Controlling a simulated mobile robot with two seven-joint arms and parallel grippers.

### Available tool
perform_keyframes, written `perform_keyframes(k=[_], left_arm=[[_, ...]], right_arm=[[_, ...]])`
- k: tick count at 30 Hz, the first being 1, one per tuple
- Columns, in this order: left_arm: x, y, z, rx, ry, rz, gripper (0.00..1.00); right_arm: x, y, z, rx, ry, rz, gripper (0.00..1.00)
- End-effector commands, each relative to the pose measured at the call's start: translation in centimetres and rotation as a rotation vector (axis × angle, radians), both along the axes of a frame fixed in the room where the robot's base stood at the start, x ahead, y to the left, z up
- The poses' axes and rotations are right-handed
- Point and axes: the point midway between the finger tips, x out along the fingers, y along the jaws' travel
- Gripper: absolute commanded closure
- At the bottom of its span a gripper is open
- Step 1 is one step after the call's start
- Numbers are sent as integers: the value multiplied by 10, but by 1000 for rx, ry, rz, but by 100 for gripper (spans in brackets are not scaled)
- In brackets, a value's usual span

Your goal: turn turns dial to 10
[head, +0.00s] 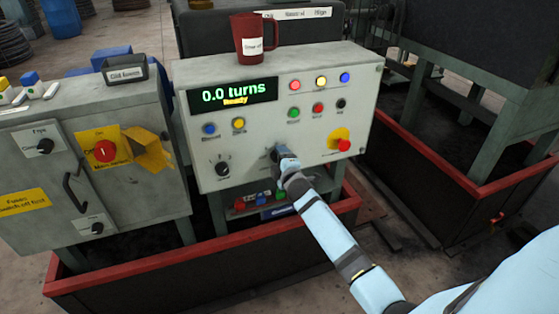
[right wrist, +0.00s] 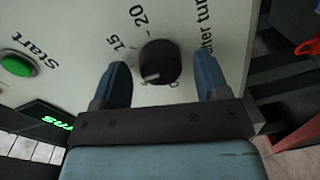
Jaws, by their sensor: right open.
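The black turns dial (right wrist: 160,62) sits on a pale panel in the right wrist view. Its white pointer mark is at the lower side of the knob. The printed 15 and 20 can be read above left of it; the lower scale is partly hidden. My right gripper (right wrist: 163,82) is open, with one blue finger on each side of the dial and gaps to it. In the head view my right gripper (head: 284,154) is at the panel's lower middle and mostly covers the dial. The display (head: 233,96) reads "0.0 turns" and "Ready". My left gripper is not in view.
The control panel (head: 360,85) carries another dark knob (head: 222,168), several coloured buttons and a red stop button (head: 344,145) on yellow. A red mug (head: 250,45) stands on top. A grey cabinet (head: 40,195) stands left. A green Start button (right wrist: 16,64) is left of the dial.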

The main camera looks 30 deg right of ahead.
Motion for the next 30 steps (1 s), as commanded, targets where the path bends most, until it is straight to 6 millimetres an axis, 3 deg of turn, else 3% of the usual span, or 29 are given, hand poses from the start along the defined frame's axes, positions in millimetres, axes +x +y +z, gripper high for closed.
perform_keyframes(k=[5,18,24,30], left_arm=[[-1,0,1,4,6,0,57],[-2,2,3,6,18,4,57],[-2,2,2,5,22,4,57],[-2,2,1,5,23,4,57]], right_arm=[[-23,5,1,0,3,1,32],[-113,27,6,1,2,0,32],[-130,31,8,1,0,0,32],[-133,32,8,1,0,0,32]])
